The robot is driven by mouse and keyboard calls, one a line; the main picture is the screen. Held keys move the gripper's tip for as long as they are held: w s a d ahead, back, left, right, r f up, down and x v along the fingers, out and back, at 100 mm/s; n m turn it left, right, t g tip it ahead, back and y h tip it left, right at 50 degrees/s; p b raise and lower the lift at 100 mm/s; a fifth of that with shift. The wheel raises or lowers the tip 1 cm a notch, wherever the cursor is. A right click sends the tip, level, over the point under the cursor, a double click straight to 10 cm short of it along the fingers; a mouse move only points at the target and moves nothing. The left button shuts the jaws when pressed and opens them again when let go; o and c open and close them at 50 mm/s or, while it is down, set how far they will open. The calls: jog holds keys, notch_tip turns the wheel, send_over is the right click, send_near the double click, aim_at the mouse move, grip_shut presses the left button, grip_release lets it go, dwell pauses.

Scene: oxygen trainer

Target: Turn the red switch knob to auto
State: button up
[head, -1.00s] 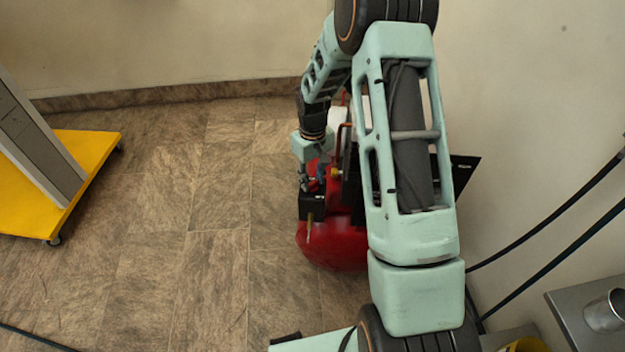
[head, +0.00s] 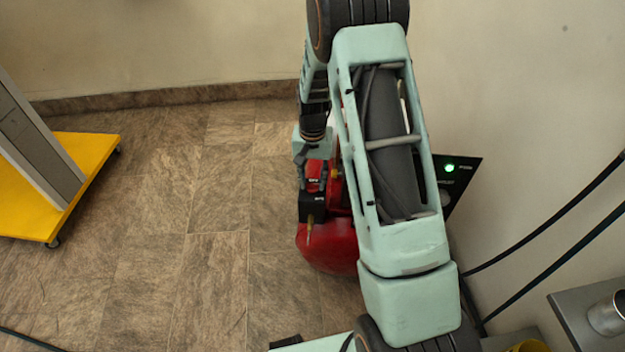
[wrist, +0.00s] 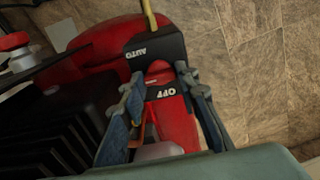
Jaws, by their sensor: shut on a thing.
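The red switch knob (wrist: 158,72) sits on a black switch box with white AUTO and OFF lettering. In the wrist view the box (wrist: 160,48) shows AUTO at its far end and OFF nearer me. My gripper (wrist: 162,82) is shut on the knob, with one finger on each side of it. In the head view my gripper (head: 314,178) reaches down to the black box (head: 312,208), on top of the red tank (head: 330,247). My fingers partly hide the knob, and its exact pointing direction is hard to read.
A black panel (head: 462,180) with a lit green lamp (head: 449,168) stands to the right, partly behind my arm. A red round knob (wrist: 14,42) shows at left in the wrist view. A yellow wheeled base (head: 88,150) stands at left. The floor between is clear.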

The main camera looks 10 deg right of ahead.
aim_at(312, 184)
dwell(0.5)
jog(key=o, duration=1.1)
jog(key=shift+o, duration=0.2)
jog(key=shift+r, duration=0.1)
notch_tip(312, 184, up, 12)
